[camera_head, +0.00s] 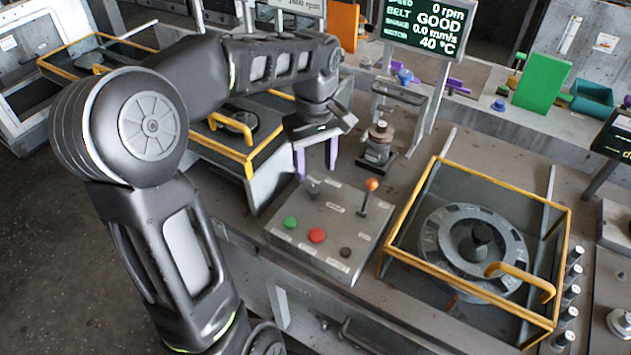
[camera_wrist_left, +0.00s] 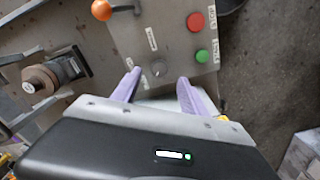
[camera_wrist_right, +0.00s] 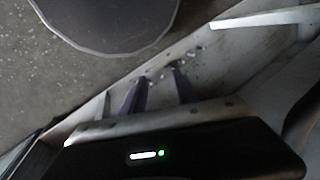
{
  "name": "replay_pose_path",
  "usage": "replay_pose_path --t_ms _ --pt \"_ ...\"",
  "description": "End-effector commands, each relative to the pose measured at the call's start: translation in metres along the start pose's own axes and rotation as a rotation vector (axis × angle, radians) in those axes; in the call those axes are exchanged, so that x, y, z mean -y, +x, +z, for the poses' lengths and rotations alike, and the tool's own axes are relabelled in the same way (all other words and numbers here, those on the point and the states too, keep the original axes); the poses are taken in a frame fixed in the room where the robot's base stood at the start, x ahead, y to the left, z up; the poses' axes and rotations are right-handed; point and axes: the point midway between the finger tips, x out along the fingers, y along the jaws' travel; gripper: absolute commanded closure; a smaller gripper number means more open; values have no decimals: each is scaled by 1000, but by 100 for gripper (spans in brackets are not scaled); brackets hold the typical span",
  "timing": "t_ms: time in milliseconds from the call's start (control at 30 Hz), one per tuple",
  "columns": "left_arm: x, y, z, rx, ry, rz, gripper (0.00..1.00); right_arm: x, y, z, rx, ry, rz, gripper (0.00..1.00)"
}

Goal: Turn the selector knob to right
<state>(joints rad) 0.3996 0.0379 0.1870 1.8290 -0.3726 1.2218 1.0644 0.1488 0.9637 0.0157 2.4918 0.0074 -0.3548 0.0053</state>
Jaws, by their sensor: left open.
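The selector knob (camera_head: 313,188) is a small grey dial at the back left of the grey control box (camera_head: 330,260). It also shows in the left wrist view (camera_wrist_left: 157,68), with small labels near it. My left gripper (camera_head: 317,172) is open, its two purple fingers pointing down just above the knob. In the left wrist view the fingers (camera_wrist_left: 159,77) stand apart with the knob between their tips in the picture; I see no contact. My right gripper (camera_wrist_right: 159,76) shows only in its own wrist view, fingers apart and empty, over a pale metal surface.
The box also carries a green button (camera_head: 291,222), a red button (camera_head: 317,235), a dark knob (camera_head: 346,252) and an orange-tipped lever (camera_head: 369,192). Yellow-framed guards (camera_head: 470,240) stand on both sides. A small clamp fixture (camera_head: 380,145) stands behind. The status screen (camera_head: 424,28) reads GOOD.

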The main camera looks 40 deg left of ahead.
Motion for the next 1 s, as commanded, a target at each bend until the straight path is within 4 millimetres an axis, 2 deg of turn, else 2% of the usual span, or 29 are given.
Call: replay_pose_path --t_ms 200,400,733,1000 --pt "1 34 1 4 -1 -2 48 2 -5 1 1 1 2 64" --pt "1 56 1 3 0 0 48 2 -8 1 2 2 3 64" --pt "0 61 0 1 0 2 48 2 -8 1 3 2 3 64" --pt "0 61 0 1 0 2 70 2 -8 1 2 2 3 64"
